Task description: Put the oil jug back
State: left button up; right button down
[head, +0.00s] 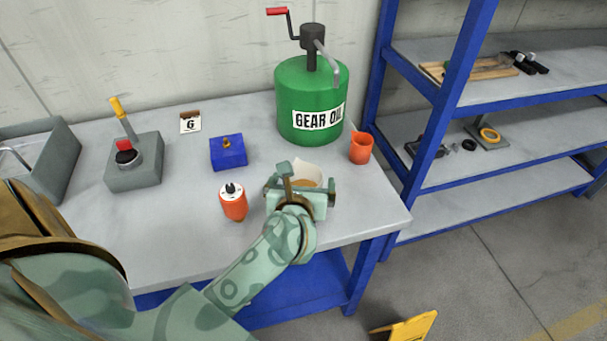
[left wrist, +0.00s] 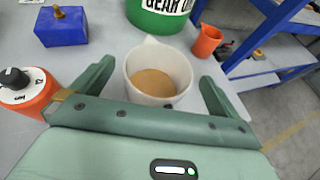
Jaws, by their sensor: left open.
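The oil jug (head: 308,173) is a white, open-topped jug with a spout and amber-brown oil inside. It appears upright on the grey bench near its right end. It also shows in the left wrist view (left wrist: 140,62). My left gripper (head: 309,184) is open, with one finger on each side of the jug in the left wrist view. Gaps show between the fingers and the jug's wall. In the head view the gripper hides the jug's lower part. My right gripper is not in view.
A green gear oil drum (head: 307,95) with a crank pump stands behind the jug. An orange cup (head: 360,148) is to the right, an orange can (head: 233,203) to the left. A blue block (head: 228,153) and grey lever box (head: 135,165) stand farther left. Blue shelving (head: 430,177) is beyond.

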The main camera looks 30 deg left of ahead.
pick_arm(q)
jog(key=v, duration=0.8)
jog(key=shift+p, duration=0.4)
